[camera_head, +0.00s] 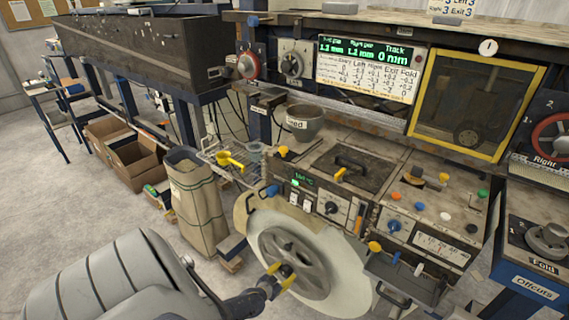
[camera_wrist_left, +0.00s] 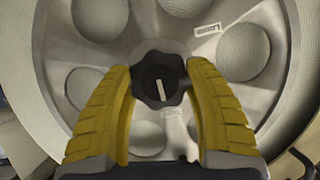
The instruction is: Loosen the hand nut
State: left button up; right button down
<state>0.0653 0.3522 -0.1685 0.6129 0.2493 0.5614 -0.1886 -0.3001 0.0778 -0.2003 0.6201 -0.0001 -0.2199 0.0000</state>
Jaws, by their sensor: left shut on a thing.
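The hand nut (camera_wrist_left: 160,76) is a dark lobed knob with a pale bar mark on its face, at the hub of a grey spool wheel. In the left wrist view it sits between the yellow fingers of my left gripper (camera_wrist_left: 161,88), which are shut on its sides. In the head view my left gripper (camera_head: 283,278) reaches the centre of the grey wheel (camera_head: 312,264), and the nut (camera_head: 286,270) is small and partly hidden by the fingers. The wheel (camera_wrist_left: 100,60) has several round holes and a small label. My right gripper is not in view.
A white tape roll (camera_head: 352,262) surrounds the wheel. The machine's control panel with coloured knobs (camera_head: 420,206) stands right behind it. A brown paper sack (camera_head: 196,205) and cardboard boxes (camera_head: 128,150) stand on the floor to the left. The floor at lower left is clear beside my arm.

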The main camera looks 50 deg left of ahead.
pick_arm(q)
jog(key=c, duration=0.3)
jog(key=shift+n+h, duration=1.4)
jog(key=shift+n, duration=0.5)
jog(key=shift+c, duration=0.3)
jog(key=o, duration=1.3)
jog(key=shift+s, duration=0.2)
jog(key=shift+s+r, duration=0.15)
jog(key=shift+s, duration=0.5)
jog(key=shift+v, duration=5.15)
